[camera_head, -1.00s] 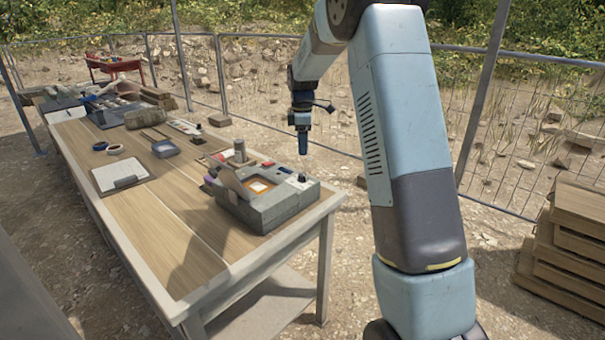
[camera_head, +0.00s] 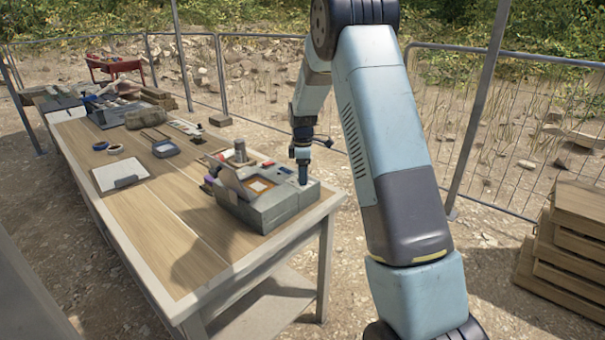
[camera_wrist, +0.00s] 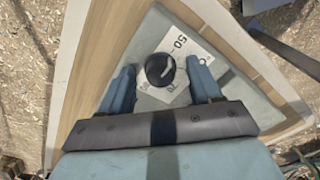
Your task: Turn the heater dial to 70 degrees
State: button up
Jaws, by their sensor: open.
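The heater is a grey box (camera_head: 262,212) at the right end of the wooden table. Its dial, a round black knob with a pale pointer mark, shows in the wrist view (camera_wrist: 160,69) on a white scale plate (camera_wrist: 186,58). A "50" reads on the plate; the other numbers are too small or covered to read. My gripper (camera_wrist: 162,90) is open, with one blue finger on each side of the dial, apart from it in the picture. In the head view my gripper (camera_head: 303,180) points down over the heater's right end and hides the dial.
A clipboard (camera_head: 112,178), a small grey-blue tray (camera_head: 166,149) and tape rolls (camera_head: 115,149) lie on the table (camera_head: 180,236). A cylinder (camera_head: 240,150) stands behind the heater. Stacked boards (camera_head: 572,245) stand at the right. A wire fence runs behind.

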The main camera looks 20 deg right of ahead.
jog(key=c, duration=1)
jog(key=shift+c, duration=0.2)
jog(key=shift+m, duration=0.3)
jog(key=m, duration=1.1)
jog(key=shift+m, duration=0.3)
jog(key=m, duration=0.5)
jog(key=shift+d, duration=0.1)
jog(key=m, duration=0.6)
jog(key=shift+m, duration=0.4)
